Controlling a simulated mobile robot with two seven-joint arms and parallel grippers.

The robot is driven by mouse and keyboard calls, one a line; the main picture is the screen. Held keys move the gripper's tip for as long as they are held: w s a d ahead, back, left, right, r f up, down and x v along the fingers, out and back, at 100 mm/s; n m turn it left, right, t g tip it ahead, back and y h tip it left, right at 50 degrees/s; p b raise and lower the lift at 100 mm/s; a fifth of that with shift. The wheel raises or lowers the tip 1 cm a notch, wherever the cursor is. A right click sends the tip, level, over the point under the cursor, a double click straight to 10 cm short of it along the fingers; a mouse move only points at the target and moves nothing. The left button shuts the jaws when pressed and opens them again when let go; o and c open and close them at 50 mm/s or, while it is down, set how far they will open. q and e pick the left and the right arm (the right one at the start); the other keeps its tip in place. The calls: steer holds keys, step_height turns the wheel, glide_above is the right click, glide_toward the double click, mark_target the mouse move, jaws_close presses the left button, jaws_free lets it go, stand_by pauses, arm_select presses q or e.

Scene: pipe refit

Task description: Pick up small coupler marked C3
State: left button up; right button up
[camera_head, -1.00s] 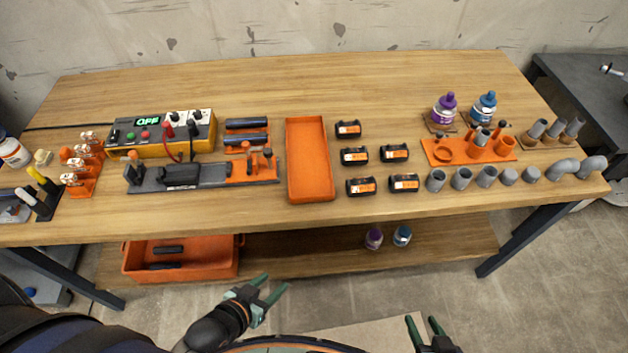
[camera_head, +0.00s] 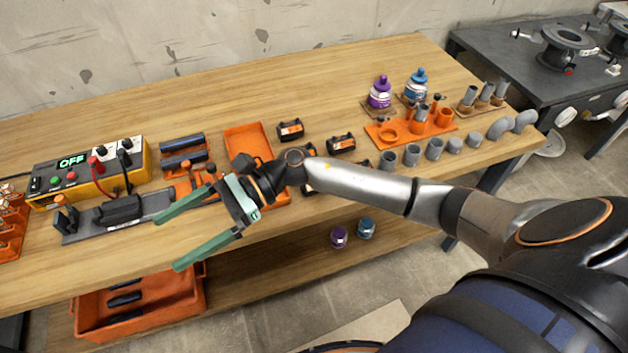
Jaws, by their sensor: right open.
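Several short grey pipe fittings stand in a row along the front right of the bench; among them are a hollow fitting (camera_head: 388,160), another hollow one (camera_head: 412,155), one more (camera_head: 434,149) and a smaller one (camera_head: 455,145). No C3 mark can be read, so I cannot tell which is the named coupler. My right gripper (camera_head: 168,242) is open and empty, with its green fingers pointing left near the bench's front edge. It is far left of the grey fittings. My left gripper is not in view.
My right arm crosses in front of the bench and partly hides the orange tray (camera_head: 245,136) and black boxes, including one still clear (camera_head: 290,130). An orange holder (camera_head: 388,134) and purple bottle (camera_head: 380,92) stand behind the fittings. The back of the bench (camera_head: 270,85) is clear.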

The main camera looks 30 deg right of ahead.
steer(key=w+d+f+n+g+h+b, duration=0.1)
steer(key=w+d+f+n+g+h, duration=0.1)
steer(key=d+f+n+h, duration=0.45)
steer(key=w+d+r+n+t+h+b, duration=0.1)
steer(key=w+d+n+h, duration=0.15)
steer(key=d, duration=0.55)
steer(key=w+d+r+n+h, duration=0.1)
steer(key=d+n+h, duration=0.25)
steer(key=d, duration=0.45)
steer(key=w+d+r+n+t+h+b, duration=0.1)
steer(key=w+d+r+n+h, duration=0.2)
steer(key=d, duration=0.4)
steer(key=shift+h, duration=0.65)
steer(key=f, duration=0.7)
steer(key=shift+s+d+f+p, duration=0.3)
steer(key=shift+s+d+p, duration=0.05)
steer(key=shift+s, duration=0.05)
steer(key=shift+f+p, duration=0.35)
steer(key=shift+f, duration=2.6)
steer(key=c, duration=1.1)
steer(key=shift+r, duration=0.15)
